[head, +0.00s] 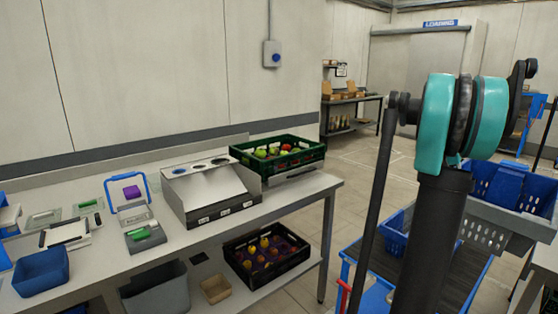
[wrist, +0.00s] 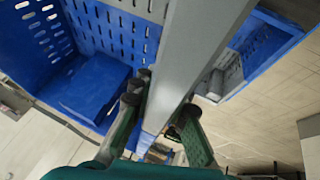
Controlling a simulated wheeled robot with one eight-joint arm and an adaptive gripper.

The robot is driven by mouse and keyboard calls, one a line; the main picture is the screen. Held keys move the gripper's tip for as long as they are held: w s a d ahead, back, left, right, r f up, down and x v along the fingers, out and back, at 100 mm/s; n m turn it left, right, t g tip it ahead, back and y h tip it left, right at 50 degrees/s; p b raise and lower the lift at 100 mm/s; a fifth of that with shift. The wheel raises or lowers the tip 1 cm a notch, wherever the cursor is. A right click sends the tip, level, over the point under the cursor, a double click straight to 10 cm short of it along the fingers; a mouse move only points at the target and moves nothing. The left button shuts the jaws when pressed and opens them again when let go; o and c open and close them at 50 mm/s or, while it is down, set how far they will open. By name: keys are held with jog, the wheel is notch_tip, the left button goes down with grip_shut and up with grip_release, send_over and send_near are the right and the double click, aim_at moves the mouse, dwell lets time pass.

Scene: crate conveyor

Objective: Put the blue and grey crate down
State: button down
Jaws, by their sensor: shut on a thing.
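The blue and grey crate (head: 485,231) is at the right of the head view, partly behind my arm. It has blue slotted walls, a grey slotted side and a blue block-shaped thing inside. In the wrist view the crate (wrist: 105,32) fills the upper left, with its grey rim running through the middle. My gripper (wrist: 162,98) has a green finger on each side of this rim and is shut on it. The crate appears held above the blue-framed cart (head: 378,299). The gap beneath it cannot be judged. My gripper is hidden in the head view.
Another blue crate (head: 394,236) is on the cart. A long workbench (head: 300,190) at left carries a green crate (head: 312,150) of produce and a sloped panel box (head: 208,190). A black crate (head: 240,277) sits on its lower shelf. Open floor lies behind.

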jog(key=w+a+f+n+t, duration=0.1)
jog(key=a+f, duration=0.4)
jog(key=a, duration=0.9)
jog(key=w+a+f+n+t, duration=0.1)
jog(key=w+a+f, duration=0.4)
jog(key=a, duration=0.9)
jog(key=w+a+f+n+y, duration=0.1)
jog(key=w+a+f+n, duration=0.2)
jog(key=a, duration=1.1)
notch_tip(320, 180, down, 2)
jog(key=shift+w+a+n+t, duration=0.15)
jog(key=shift+w+n+t, duration=0.15)
jog(key=shift+w+t, duration=0.15)
